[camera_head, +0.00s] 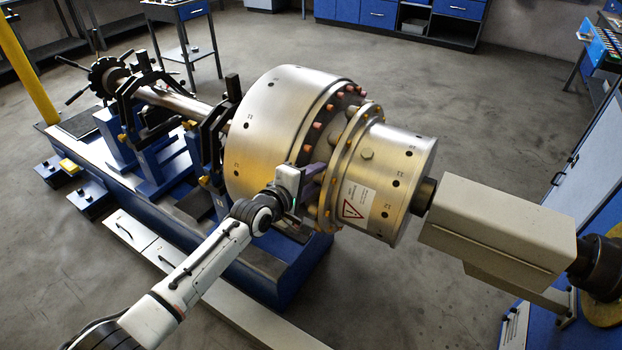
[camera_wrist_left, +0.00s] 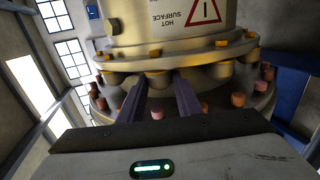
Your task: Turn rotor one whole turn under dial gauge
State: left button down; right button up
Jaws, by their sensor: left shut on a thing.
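The rotor (camera_head: 285,115) is a large brass-and-steel drum with a ring of reddish bolts and a flanged smaller cylinder (camera_head: 385,165) with a warning label at its right. My left gripper (camera_head: 314,172) reaches into the gap beside the flange from the near side. In the left wrist view its two dark fingers (camera_wrist_left: 158,92) are shut on a brass stud (camera_wrist_left: 157,78) under the flange rim (camera_wrist_left: 200,57). The fingers partly hide the bolts behind them. I cannot make out the dial gauge in either view. My right gripper is not in view.
The blue machine bed (camera_head: 270,270) carries the rotor and the shaft (camera_head: 180,103) with black supports. A grey drive box (camera_head: 500,220) stands close to the rotor's right end. A yellow post (camera_head: 27,60) stands at far left. Open floor (camera_head: 470,90) lies behind.

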pick_arm(q)
jog(key=shift+s+f, duration=0.25)
jog(key=shift+f, duration=0.25)
jog(key=c, duration=1.5)
grip_release()
jog(key=shift+c, duration=0.2)
jog(key=shift+o, duration=1.2)
jog(key=shift+w+r, duration=0.1)
jog(key=shift+r, duration=0.15)
jog(key=shift+s+a+r, duration=0.1)
jog(key=shift+s+a, duration=0.1)
jog(key=shift+s, duration=0.1)
jog(key=p+v, duration=0.2)
jog(key=v, duration=0.7)
jog(key=shift+s, duration=0.25)
jog(key=shift+a, duration=0.1)
